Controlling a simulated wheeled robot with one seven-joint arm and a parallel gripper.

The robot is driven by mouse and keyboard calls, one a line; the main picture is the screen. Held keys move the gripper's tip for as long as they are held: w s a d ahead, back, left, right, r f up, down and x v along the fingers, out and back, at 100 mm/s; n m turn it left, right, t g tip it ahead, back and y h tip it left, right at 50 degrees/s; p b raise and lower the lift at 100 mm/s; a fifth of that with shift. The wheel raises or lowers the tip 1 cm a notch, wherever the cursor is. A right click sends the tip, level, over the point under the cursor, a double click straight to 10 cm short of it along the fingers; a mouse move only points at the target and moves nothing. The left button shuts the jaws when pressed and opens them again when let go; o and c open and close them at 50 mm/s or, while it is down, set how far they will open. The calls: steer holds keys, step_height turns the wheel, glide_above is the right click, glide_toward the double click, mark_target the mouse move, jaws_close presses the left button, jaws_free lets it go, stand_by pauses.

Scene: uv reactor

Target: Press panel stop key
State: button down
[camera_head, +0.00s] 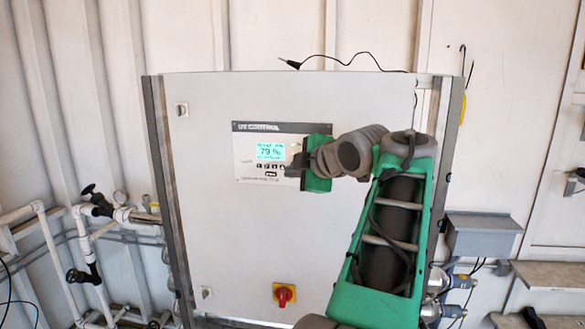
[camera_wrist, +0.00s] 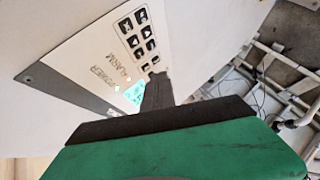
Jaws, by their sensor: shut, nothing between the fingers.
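The control panel (camera_head: 245,170) is a pale plate with a dark top strip on the white cabinet door. Its lit cyan display (camera_head: 270,151) reads 79 %. Small dark keys (camera_head: 267,167) sit below the display, and the keypad (camera_wrist: 138,35) also shows in the wrist view, with two columns of dark keys. I cannot read which is the stop key. My gripper (camera_head: 291,171) is shut and empty at the panel's right side, with its fingertips (camera_wrist: 158,76) close to the end of the keypad and partly covering the display. I cannot tell whether they touch the panel.
A red rotary switch (camera_head: 284,294) on a yellow plate is low on the cabinet door (camera_head: 220,230). White pipes with black valves (camera_head: 92,205) stand at the left. A grey box (camera_head: 482,235) is at the right. A black cable (camera_head: 345,60) lies on the cabinet top.

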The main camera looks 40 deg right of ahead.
steer(key=shift+d, duration=0.1)
stand_by(0.3)
steer(key=shift+w+d, duration=0.25)
steer(key=shift+w+d, duration=0.15)
steer(key=shift+d, duration=0.05)
stand_by(0.5)
steer(key=shift+s+a+b, duration=0.45)
steer(key=shift+a, duration=0.1)
steer(key=s+a+b, duration=0.1)
steer(key=a, duration=0.1)
steer(key=s+a+b, duration=0.1)
steer(key=s+a, duration=0.1)
stand_by(0.5)
